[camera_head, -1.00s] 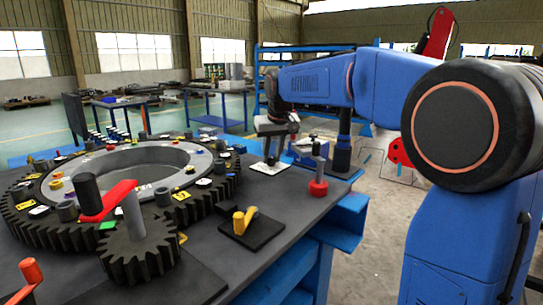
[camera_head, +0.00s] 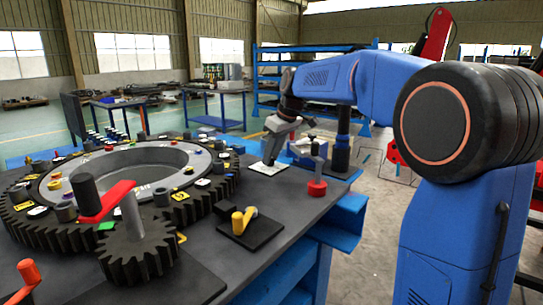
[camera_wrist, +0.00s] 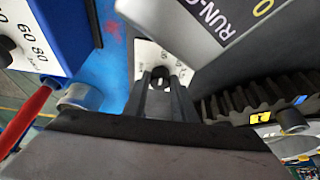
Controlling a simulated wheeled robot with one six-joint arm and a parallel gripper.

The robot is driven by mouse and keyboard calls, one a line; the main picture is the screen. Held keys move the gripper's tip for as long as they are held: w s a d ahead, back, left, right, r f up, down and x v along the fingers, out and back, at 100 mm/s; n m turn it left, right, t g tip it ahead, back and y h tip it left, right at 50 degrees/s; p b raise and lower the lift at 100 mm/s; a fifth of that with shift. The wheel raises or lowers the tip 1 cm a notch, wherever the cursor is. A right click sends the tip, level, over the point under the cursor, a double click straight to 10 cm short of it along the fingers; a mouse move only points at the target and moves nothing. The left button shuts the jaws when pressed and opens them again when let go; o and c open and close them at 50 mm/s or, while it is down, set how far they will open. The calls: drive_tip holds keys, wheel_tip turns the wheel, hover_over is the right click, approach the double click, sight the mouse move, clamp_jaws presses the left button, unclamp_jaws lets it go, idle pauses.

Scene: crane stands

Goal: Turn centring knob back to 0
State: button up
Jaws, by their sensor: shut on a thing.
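The centring knob appears to be the small dark knob (camera_wrist: 159,73) with a pale mark, on a white plate (camera_wrist: 150,52) with small print in the wrist view. My gripper (camera_wrist: 162,84) is shut on it, one dark finger on each side. The fingers hide part of the knob and plate, and I cannot read its setting. In the head view the white plate (camera_head: 258,168) lies on the dark table behind the big gear, and my gripper (camera_head: 269,158) reaches down to it at a tilt. The knob itself is hard to make out there.
A large toothed ring (camera_head: 40,228) with many small parts fills the table's left. A small gear (camera_head: 138,252) with a red crank stands in front. A yellow handle (camera_head: 240,222) sits on a black plate. A blue box with a dial (camera_wrist: 40,35) is close beside my gripper.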

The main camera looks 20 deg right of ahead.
drive_tip(key=shift+f, duration=0.1)
drive_tip(key=o, duration=1)
drive_tip(key=shift+o, duration=0.2)
drive_tip(key=v, duration=1.7)
drive_tip(key=shift+r, duration=0.3)
